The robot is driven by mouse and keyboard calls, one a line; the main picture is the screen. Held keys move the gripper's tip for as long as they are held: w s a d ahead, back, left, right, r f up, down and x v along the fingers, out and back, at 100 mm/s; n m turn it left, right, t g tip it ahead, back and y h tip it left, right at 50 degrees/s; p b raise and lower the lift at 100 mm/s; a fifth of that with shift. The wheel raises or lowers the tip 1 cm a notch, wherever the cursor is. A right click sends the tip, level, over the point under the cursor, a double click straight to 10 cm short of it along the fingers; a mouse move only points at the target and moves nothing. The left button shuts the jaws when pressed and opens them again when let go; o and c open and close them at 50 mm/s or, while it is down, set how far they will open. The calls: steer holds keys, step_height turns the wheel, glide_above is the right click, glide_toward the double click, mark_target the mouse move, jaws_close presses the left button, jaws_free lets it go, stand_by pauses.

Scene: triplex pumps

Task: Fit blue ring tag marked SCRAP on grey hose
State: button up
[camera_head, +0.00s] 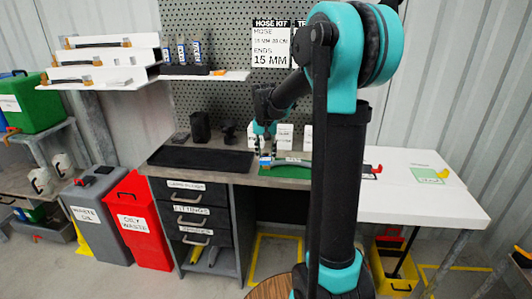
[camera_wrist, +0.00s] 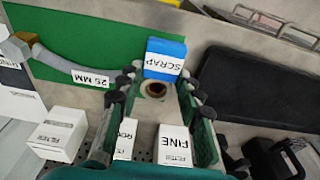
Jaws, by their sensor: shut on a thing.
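The blue ring tag (camera_wrist: 165,60) marked SCRAP is between the fingers of my gripper (camera_wrist: 160,88) in the wrist view, and the gripper is shut on it. In the head view the tag (camera_head: 265,161) is a small blue patch below my gripper (camera_head: 265,150). The grey hose (camera_wrist: 72,64), labelled 25 MM, has a brass end at left and runs toward the left finger. A round brass-coloured opening shows just below the tag. I cannot tell whether the tag is around the hose; the finger hides where they meet.
A green mat (camera_wrist: 85,32) lies under the hose. A black tray (camera_wrist: 256,84) is beside the right finger. White boxes, one marked FINE (camera_wrist: 174,146), stand close by. In the head view, the white table (camera_head: 430,205) at right has open room.

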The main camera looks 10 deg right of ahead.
mark_target(265, 159)
steer(key=shift+f, duration=1.3)
steer(key=o, duration=1.3)
steer(key=shift+c, duration=0.2)
step_height(265, 159, up, 12)
steer(key=s, duration=0.1)
steer(key=shift+s+a, duration=0.25)
steer(key=shift+s, duration=0.15)
steer(key=s+d+f+n+t, duration=0.1)
steer(key=s+d+f, duration=0.1)
steer(key=s+f, duration=0.8)
steer(key=s+d+f+n+t, duration=0.1)
steer(key=s+d+f+n, duration=0.1)
steer(key=s+f, duration=0.8)
steer(key=s, duration=0.5)
steer(key=shift+s+f+n+y, duration=0.25)
steer(key=shift+s+n+y, duration=0.05)
steer(key=shift+s, duration=0.05)
